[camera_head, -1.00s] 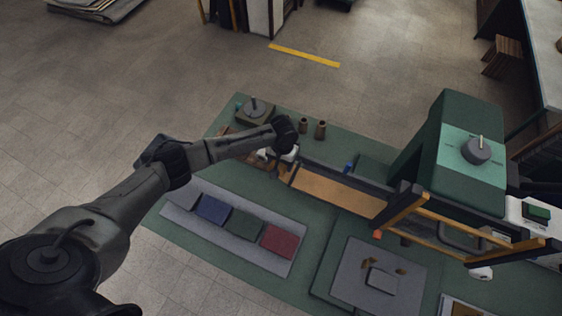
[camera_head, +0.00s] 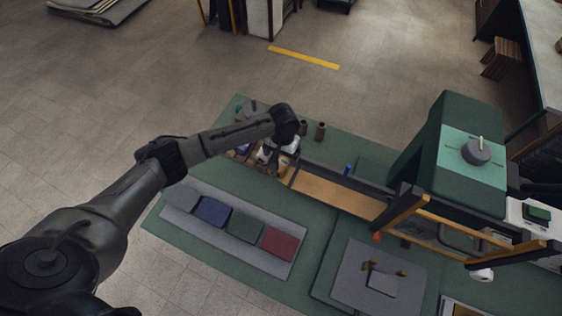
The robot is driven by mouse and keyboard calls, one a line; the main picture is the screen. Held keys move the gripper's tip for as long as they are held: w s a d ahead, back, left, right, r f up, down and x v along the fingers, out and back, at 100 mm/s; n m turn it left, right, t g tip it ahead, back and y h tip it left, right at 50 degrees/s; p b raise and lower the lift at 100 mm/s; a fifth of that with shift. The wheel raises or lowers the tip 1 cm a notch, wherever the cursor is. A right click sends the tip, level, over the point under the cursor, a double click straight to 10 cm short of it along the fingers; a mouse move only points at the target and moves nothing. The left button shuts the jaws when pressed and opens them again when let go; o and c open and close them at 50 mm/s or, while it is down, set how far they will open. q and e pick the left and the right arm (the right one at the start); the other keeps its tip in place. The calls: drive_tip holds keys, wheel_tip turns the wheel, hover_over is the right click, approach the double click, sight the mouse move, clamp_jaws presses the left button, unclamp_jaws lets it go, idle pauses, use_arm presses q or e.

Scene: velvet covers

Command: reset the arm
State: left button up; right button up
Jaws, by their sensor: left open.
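My left arm reaches in from the left. Its gripper (camera_head: 277,166) is at the back left part of the green table, close to the left end of the brown strip (camera_head: 335,190). The gripper is open, and its fingers are small and partly hidden by the wrist. I cannot see anything held in it. My right gripper does not show. A grey mat (camera_head: 278,263) carries a row of covers: a grey one (camera_head: 183,199), a blue one (camera_head: 211,211), a green one (camera_head: 246,226) and a red one (camera_head: 277,242).
A green machine with a dial (camera_head: 477,151) stands at the right, with an orange-and-black frame (camera_head: 405,205) before it. A grey plate (camera_head: 350,285) lies at the front. Two brown spools (camera_head: 320,131) stand behind the gripper. The green table (camera_head: 205,250) is bare left of the mat.

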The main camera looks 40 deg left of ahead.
use_arm(q)
wheel_tip(320, 180, up, 8)
drive_tip(key=shift+w+r, duration=0.2)
drive_tip(key=shift+w, duration=0.15)
drive_tip(key=shift+a, duration=0.1)
